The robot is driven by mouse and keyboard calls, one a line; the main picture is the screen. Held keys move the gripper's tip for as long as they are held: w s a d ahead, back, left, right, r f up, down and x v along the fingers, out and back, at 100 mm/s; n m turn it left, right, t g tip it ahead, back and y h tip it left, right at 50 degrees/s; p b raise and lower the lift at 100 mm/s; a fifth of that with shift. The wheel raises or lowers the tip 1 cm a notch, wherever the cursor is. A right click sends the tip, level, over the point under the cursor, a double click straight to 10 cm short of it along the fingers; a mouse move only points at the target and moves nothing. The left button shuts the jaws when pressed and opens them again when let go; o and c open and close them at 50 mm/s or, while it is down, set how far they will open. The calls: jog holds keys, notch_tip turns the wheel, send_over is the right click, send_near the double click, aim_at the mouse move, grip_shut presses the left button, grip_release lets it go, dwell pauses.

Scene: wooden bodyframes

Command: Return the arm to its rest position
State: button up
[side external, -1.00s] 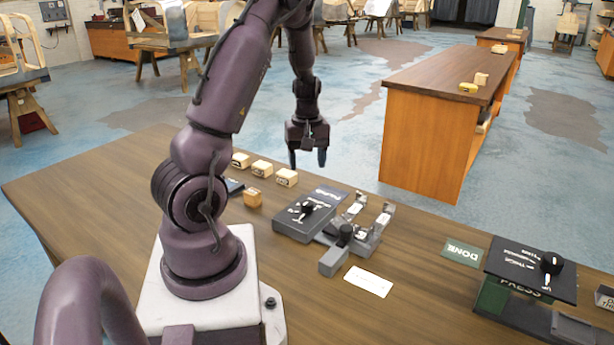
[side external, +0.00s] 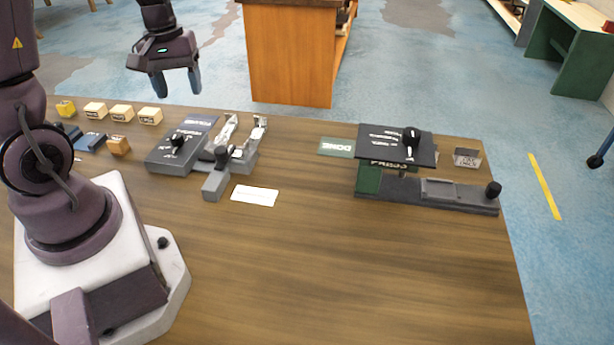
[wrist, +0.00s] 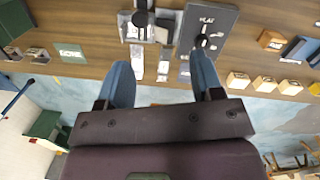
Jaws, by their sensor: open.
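My gripper (side external: 176,82) hangs at the upper left of the side external view, fingers pointing down, above and beyond the far edge of the table. Its two blue fingertips are apart with nothing between them. In the wrist view my gripper (wrist: 160,75) is also open and empty. It faces the far side of the table, with the grey clamp-like fixture (wrist: 138,55) and the dark lever box (wrist: 212,25) ahead of the fingers.
The wooden table (side external: 330,270) has a wide clear front. Along its far side are the lever box (side external: 182,145), the metal fixture (side external: 238,150), a white card (side external: 255,195), several wooden blocks (side external: 121,113), a green DONE plate (side external: 337,147) and a press station (side external: 397,143). An orange cabinet (side external: 290,55) stands behind.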

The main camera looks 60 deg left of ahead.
jog(key=s+d+r+m+t, duration=0.1)
jog(key=d+r+m+t, duration=0.1)
jog(key=d+r+m, duration=0.4)
jog(key=s+d+r+m+t+y, duration=0.1)
jog(key=d+r+m, duration=0.5)
jog(key=d, duration=0.8)
jog(key=shift+s+r+t, duration=0.65)
jog(key=shift+r+t, duration=0.15)
jog(key=shift+t, duration=0.4)
